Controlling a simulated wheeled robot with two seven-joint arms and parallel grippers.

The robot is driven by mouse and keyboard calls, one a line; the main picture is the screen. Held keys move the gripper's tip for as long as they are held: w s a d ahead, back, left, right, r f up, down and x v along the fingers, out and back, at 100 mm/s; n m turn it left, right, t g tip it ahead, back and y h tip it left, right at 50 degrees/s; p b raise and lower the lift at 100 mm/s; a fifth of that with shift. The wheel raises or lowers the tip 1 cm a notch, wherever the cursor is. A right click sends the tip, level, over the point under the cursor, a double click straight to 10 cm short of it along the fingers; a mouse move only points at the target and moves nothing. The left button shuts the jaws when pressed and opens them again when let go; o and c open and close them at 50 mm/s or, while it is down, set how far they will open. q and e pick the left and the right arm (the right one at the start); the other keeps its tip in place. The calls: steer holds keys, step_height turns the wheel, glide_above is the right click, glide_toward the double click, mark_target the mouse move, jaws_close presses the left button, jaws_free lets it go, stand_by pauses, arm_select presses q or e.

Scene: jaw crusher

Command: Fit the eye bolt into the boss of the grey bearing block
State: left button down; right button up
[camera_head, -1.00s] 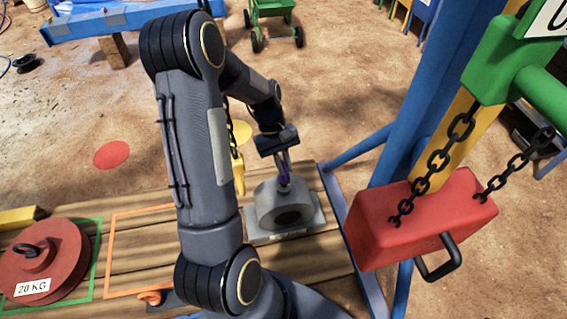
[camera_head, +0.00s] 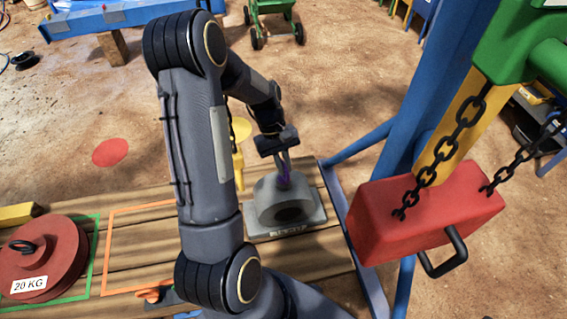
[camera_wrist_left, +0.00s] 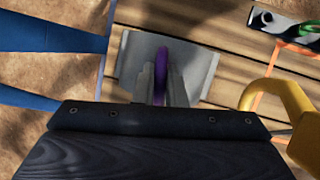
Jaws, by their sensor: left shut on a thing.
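The grey bearing block (camera_head: 272,202) sits on its flat base on the wooden bench, with a dark round bore facing me. My left gripper (camera_head: 283,168) is above the top of the block, pointing down. It is shut on the purple eye bolt (camera_head: 285,180), which stands between the fingers right at the block's top. In the left wrist view the fingers clasp the purple ring (camera_wrist_left: 162,75) over the grey block's base (camera_wrist_left: 205,62). The boss and the bolt's lower end are hidden, so I cannot tell how deep it is. My right gripper is not in view.
A red block with a black handle (camera_head: 425,220) hangs on chains at the right, beside a blue post (camera_head: 425,120). A red 20 KG weight (camera_head: 45,260) lies in a green outline at the left. A yellow hook (camera_head: 239,165) hangs behind my arm.

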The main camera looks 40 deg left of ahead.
arm_select(q)
steer(key=shift+f, duration=0.35)
steer(key=c, duration=1.4)
jaws_free()
steer(key=v, duration=0.7)
steer(key=shift+b, duration=0.35)
steer(key=shift+a+r, duration=0.15)
steer(key=shift+r, duration=0.25)
steer(key=shift+r, duration=0.1)
